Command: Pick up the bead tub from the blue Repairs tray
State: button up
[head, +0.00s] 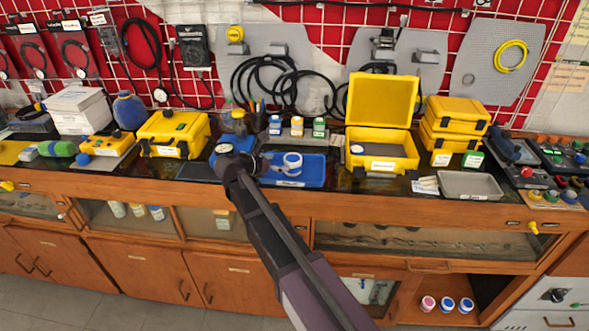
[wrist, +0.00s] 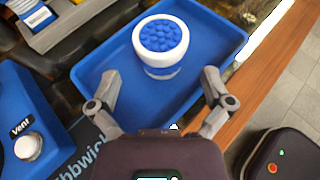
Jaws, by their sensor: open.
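The bead tub (wrist: 160,62) is a round white tub filled with blue beads. It stands upright in the blue Repairs tray (wrist: 215,45), towards the tray's far end in the wrist view. In the head view the tub (head: 293,162) sits in the tray (head: 314,172) on the bench. My gripper (wrist: 160,85) is open, its two fingers spread apart over the tray, with the tub just beyond the fingertips and between their lines. The fingers do not appear to touch the tub. In the head view my gripper (head: 265,164) is just left of the tub and partly hidden by my arm.
A blue device marked Vent (wrist: 30,120) stands beside the tray. An open yellow case (head: 383,150) is to its right and a closed yellow case (head: 173,135) to its left. Small labelled bottles (head: 297,126) stand behind the tray. The wooden bench edge (wrist: 262,70) runs along its front.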

aim_at(293, 161)
jog(key=shift+w+d+f, duration=0.2)
jog(key=shift+w+d, duration=0.2)
jog(key=shift+f, duration=0.1)
jog(key=b+x, duration=0.2)
jog(key=x, duration=0.2)
jog(key=shift+d+f, duration=0.1)
jog(key=shift+f, duration=0.05)
jog(key=shift+w+d+f, duration=0.1)
jog(key=shift+w+d, duration=0.2)
dwell(0.3)
jog(key=c, duration=1)
jog(key=shift+o, duration=0.2)
